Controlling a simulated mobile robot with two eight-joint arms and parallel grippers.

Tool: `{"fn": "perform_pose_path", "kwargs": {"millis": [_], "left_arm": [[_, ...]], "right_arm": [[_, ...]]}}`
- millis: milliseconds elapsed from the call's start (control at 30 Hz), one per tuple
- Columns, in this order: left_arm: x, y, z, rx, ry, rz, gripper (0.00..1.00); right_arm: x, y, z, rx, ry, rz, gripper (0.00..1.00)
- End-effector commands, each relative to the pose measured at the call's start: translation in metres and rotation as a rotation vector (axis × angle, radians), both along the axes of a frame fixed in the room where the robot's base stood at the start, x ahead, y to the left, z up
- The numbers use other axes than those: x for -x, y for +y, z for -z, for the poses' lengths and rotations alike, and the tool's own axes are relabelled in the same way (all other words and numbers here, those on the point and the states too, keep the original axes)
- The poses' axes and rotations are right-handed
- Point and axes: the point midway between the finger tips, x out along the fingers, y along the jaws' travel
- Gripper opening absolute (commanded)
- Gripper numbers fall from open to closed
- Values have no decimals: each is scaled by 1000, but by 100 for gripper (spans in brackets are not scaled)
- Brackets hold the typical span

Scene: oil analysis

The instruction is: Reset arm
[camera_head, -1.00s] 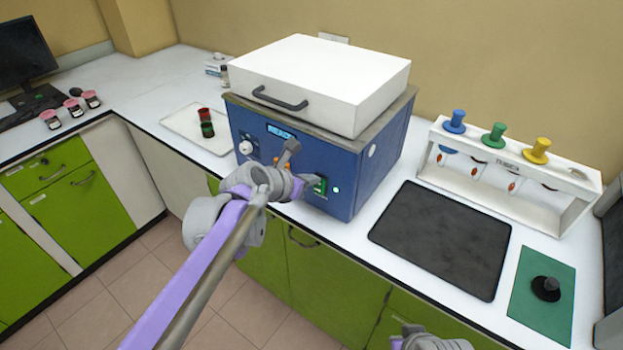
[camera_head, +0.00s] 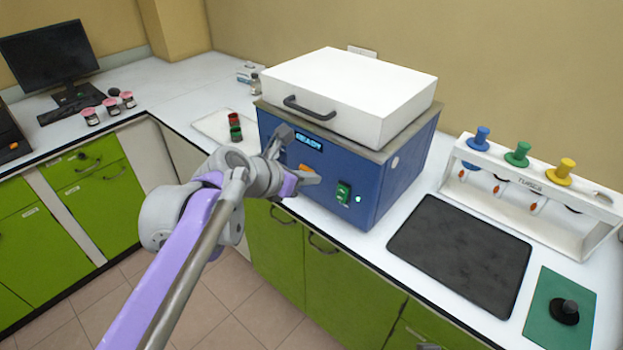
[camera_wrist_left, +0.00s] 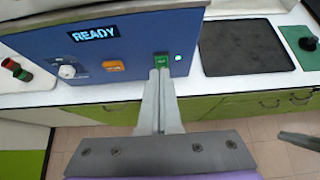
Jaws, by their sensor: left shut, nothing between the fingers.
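My left gripper (camera_head: 314,179) is in front of the blue heating unit (camera_head: 375,190), its fingers shut and empty. In the left wrist view its closed fingers (camera_wrist_left: 160,75) point at the green switch (camera_wrist_left: 161,59) and overlap its lower edge there; I cannot tell whether they touch. In the head view the green switch (camera_head: 343,192) is to the right of the fingertips. The display (camera_wrist_left: 95,33) reads READY, and a small light beside the switch is lit.
A white lidded box (camera_head: 350,90) tops the unit. A tray (camera_head: 212,124) with red and green jars is left of it. A dark mat (camera_head: 460,255), a white rack (camera_head: 600,225) with coloured-topped pieces and a green mat (camera_head: 545,320) are right. Open floor lies in front.

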Motion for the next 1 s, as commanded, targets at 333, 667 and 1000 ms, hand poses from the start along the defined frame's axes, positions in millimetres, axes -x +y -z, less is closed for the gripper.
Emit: {"fn": "perform_pose_path", "kwargs": {"millis": [333, 667, 1000], "left_arm": [[2, 1, 2, -17, -7, 11, 0], [82, 34, 64, -672, -253, 507, 0], [197, 96, 161, -1469, -491, 1413, 0]], "right_arm": [[0, 0, 0, 0, 0, 0, 0], [-3, 0, -11, 0, -5, 0, 0], [-6, 0, -24, 0, -12, 0, 0]]}}
